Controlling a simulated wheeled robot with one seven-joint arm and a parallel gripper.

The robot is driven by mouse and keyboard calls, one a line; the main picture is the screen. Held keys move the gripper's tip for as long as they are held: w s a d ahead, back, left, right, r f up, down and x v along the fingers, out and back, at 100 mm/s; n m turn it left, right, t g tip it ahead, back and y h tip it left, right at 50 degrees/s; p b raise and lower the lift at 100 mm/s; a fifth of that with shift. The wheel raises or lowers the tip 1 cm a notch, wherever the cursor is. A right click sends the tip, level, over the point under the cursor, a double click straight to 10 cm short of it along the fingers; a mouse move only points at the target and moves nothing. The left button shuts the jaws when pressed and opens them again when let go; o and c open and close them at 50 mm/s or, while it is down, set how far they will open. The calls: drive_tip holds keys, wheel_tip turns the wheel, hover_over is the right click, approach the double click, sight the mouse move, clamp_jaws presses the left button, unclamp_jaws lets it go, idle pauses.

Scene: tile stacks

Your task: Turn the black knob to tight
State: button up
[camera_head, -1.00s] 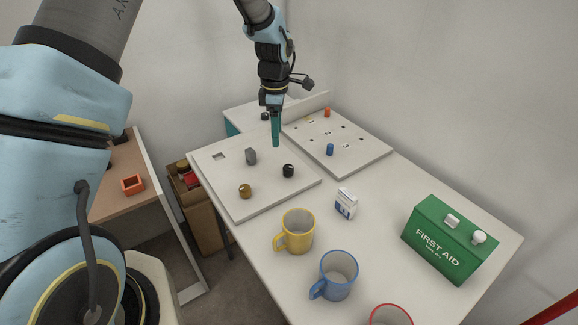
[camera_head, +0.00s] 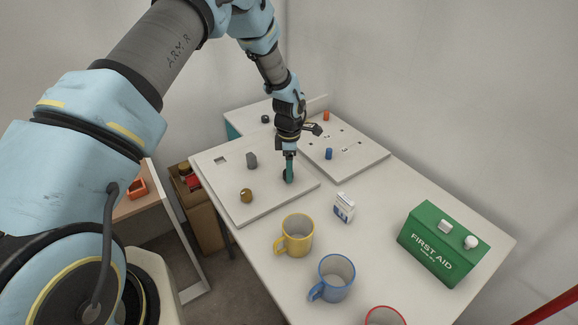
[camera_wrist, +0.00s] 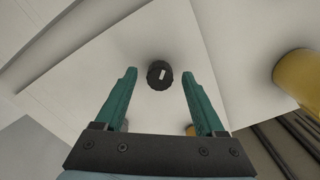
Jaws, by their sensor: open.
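The black knob (camera_wrist: 160,75) is a round dark knob with a white mark on top, mounted on a white panel (camera_head: 240,207). In the wrist view it sits between and slightly beyond the fingertips of my gripper (camera_wrist: 159,72), with a clear gap on each side. My gripper is open, with two teal fingers, and points down. In the head view my gripper (camera_head: 288,180) is right at the knob and hides most of it; a dark edge of the knob (camera_head: 284,175) shows beside the fingers. No contact is visible.
A brown knob (camera_head: 246,195) and a grey knob (camera_head: 252,160) share the panel. A second board (camera_head: 365,160) with a blue peg (camera_head: 329,153) lies behind right.

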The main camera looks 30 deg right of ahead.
drive_tip(key=shift+f, duration=0.15)
drive_tip(key=shift+c, duration=0.2)
clamp_jaws()
idle(0.3)
